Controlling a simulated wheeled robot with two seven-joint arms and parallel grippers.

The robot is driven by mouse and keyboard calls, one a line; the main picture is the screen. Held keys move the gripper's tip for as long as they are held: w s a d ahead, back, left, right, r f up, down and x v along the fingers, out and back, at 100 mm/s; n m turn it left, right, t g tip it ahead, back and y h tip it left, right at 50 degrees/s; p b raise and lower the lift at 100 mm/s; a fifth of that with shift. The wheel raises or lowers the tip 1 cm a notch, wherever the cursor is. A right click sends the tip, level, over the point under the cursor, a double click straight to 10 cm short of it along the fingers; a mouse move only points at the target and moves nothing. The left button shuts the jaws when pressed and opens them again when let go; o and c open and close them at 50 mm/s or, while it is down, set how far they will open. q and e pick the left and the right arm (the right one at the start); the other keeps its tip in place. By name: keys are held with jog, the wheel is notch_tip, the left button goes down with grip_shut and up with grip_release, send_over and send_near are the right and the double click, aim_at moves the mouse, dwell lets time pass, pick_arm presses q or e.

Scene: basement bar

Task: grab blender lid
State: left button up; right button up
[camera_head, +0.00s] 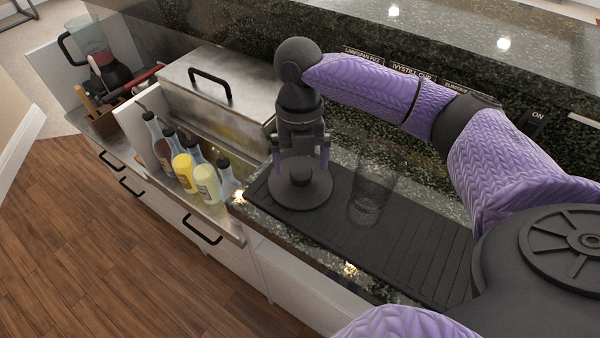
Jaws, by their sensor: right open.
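The black round blender lid (300,194) lies flat on the black ribbed mat (400,245), near its left end. It has a raised knob in its middle. My right gripper (301,167) points down right over the lid, with its purple fingers apart on either side of the knob. It is open, and I cannot tell whether the fingertips touch the lid. My left gripper is out of the picture.
A clear glass vessel (371,190) stands on the mat, right of the lid. Several bottles (205,182) stand in a rack at the counter's left edge. Behind them is a metal box (225,90) with a black handle. The mat's right part is clear.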

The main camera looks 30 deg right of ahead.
jog(key=shift+s+f, duration=0.1)
jog(key=shift+f, duration=0.65)
jog(key=shift+r, duration=0.15)
jog(key=shift+c, duration=0.2)
jog(key=c, duration=0.7)
grip_shut()
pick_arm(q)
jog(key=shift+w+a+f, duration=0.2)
